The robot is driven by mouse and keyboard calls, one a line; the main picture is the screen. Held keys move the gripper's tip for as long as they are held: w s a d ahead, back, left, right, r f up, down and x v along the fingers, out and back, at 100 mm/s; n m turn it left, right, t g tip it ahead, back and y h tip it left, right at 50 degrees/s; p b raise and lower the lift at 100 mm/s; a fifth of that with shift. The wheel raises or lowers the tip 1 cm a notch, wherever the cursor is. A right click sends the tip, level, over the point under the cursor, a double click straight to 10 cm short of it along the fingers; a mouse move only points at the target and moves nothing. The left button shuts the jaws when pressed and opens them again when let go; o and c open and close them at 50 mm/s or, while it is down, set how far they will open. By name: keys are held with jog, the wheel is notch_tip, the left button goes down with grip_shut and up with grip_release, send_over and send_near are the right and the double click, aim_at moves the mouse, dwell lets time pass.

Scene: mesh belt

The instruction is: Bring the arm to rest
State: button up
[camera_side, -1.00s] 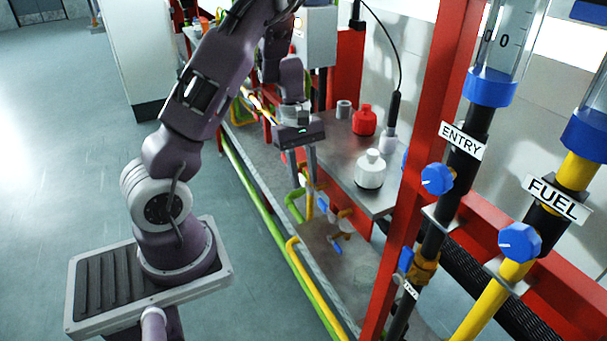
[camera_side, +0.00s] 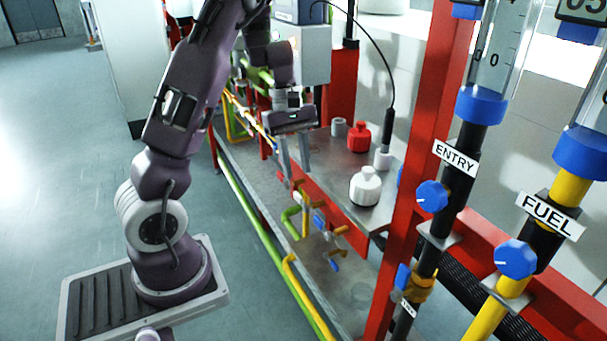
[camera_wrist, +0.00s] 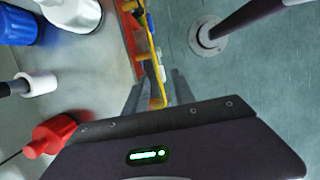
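My gripper (camera_side: 296,164) hangs over the front edge of the bench in the side view, fingers pointing down. Its two fingers stand apart with nothing visible between them. In the wrist view the fingers (camera_wrist: 157,98) also show apart, above yellow piping and the floor. My arm is bent, with its upper part reaching out of the top of the picture.
A white bottle (camera_side: 365,187), a red bottle (camera_side: 358,136) and a white holder with a black probe (camera_side: 383,157) stand on the metal bench (camera_side: 345,160), right of my gripper. Blue-handled valves (camera_side: 320,222) and pipes lie below. A red post (camera_side: 412,170) stands right.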

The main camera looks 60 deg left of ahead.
jog(key=s+d+r+m+t, duration=0.1)
jog(key=s+d+r+m, duration=0.1)
jog(key=d+r+m, duration=0.4)
jog(key=s+d+r+m+t, duration=0.1)
jog(key=s+d+r+m, duration=0.2)
jog(key=d, duration=0.4)
jog(key=s+d+r+m+t+y, duration=0.3)
jog(key=s+d+m, duration=0.3)
jog(key=s, duration=0.5)
jog(key=r+m, duration=0.1)
jog(key=m, duration=0.1)
jog(key=shift+d+r+m+t, duration=0.2)
jog(key=shift+d+m+t, duration=0.1)
jog(key=shift+d+m, duration=0.1)
